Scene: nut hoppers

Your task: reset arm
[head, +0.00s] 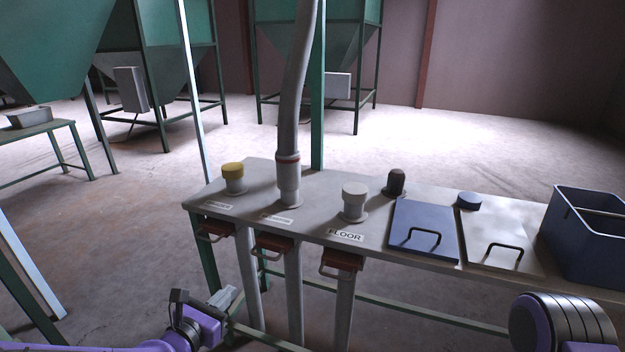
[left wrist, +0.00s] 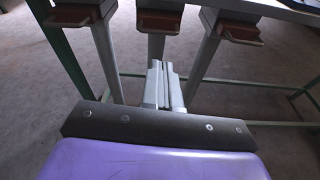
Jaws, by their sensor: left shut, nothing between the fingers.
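My left gripper (head: 226,297) is low at the bottom of the head view, in front of the table and below its top. It also shows in the left wrist view (left wrist: 162,70), where its two fingers are together with nothing between them. Part of my right arm shows at the bottom right of the head view, but its gripper is out of the picture. The grey table (head: 300,185) stands ahead, with pipes running down below it. The left gripper appears apart from these pipes.
A grey hose (head: 292,95) drops onto the middle port. A yellow-capped port (head: 233,175) and a grey-capped port (head: 354,200) flank it. Red-brown slide handles (head: 275,243) stick out under the front edge. A blue lid (head: 423,228) and blue bin (head: 590,235) are at right.

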